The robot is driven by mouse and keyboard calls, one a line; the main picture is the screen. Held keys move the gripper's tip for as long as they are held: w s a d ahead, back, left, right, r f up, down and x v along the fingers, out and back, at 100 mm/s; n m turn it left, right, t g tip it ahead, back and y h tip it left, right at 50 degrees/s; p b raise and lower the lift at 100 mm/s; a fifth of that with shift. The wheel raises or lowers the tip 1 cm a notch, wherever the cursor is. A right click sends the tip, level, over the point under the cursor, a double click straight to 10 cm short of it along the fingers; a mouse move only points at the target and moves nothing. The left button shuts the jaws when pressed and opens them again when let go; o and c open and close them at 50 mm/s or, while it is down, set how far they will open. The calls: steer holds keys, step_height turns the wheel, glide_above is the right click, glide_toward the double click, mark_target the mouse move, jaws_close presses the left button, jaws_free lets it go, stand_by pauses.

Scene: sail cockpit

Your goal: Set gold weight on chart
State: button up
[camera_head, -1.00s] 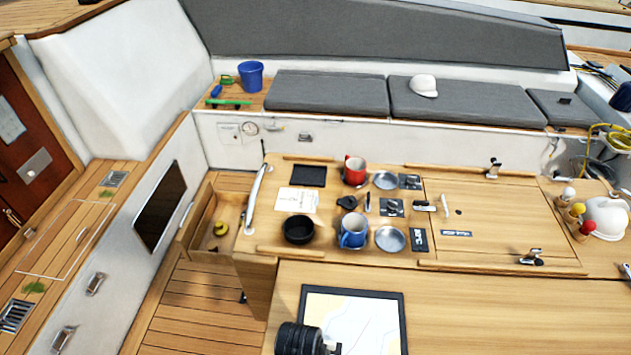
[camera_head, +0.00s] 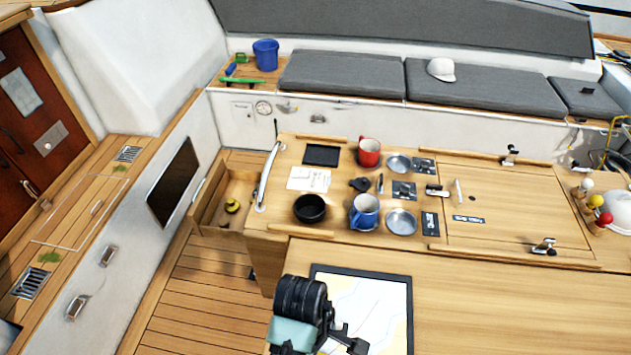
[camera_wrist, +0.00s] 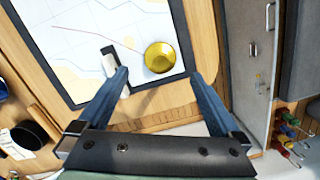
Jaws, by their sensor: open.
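The chart (camera_head: 382,300) is a pale sheet in a black frame on the wooden table at the bottom of the head view. It also fills the upper left of the wrist view (camera_wrist: 75,45). The gold weight (camera_wrist: 160,57) is a round shiny disc and appears to sit on the chart near its edge.
A small white and black item (camera_wrist: 109,62) shows by the left finger. Behind the chart, the raised table holds a black bowl (camera_head: 310,208), a blue mug (camera_head: 364,212), a red mug (camera_head: 369,152) and metal dishes. An open drawer (camera_head: 222,212) holds a yellow item.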

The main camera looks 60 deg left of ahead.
steer(key=r, duration=0.3)
steer(key=r+p, duration=0.1)
steer(key=r, duration=0.1)
steer(key=shift+s+a+r, duration=0.15)
steer(key=shift+a, duration=0.15)
steer(key=w+a+r+m+t+y, duration=0.2)
steer(key=w+r+m+t+y, duration=0.4)
steer(key=w+r, duration=1.1)
steer(key=w+d+r+m+t, duration=0.2)
steer(key=w+r+m+t, duration=0.15)
steer(key=r, duration=0.35)
steer(key=w+d+r+m+t, duration=0.2)
steer(key=w+r+m+t, duration=0.1)
steer(key=w+r, duration=0.3)
steer(key=d+r+m+t+h, duration=0.1)
steer(key=d+r+m+t, duration=0.45)
steer(key=r, duration=1.05)
steer(key=s+d+r+m+t+h, duration=0.2)
steer(key=s+d+r+t, duration=0.2)
steer(key=r, duration=0.5)
steer(key=s+d+r+m+t+h, duration=0.1)
steer(key=s+d+r+m+t, duration=0.2)
steer(key=s+d+r, duration=0.4)
step_height(320, 180, up, 3)
steer(key=shift+d+f+t+h, duration=0.25)
steer(key=shift+t+h, duration=0.15)
steer(key=shift+t, duration=0.5)
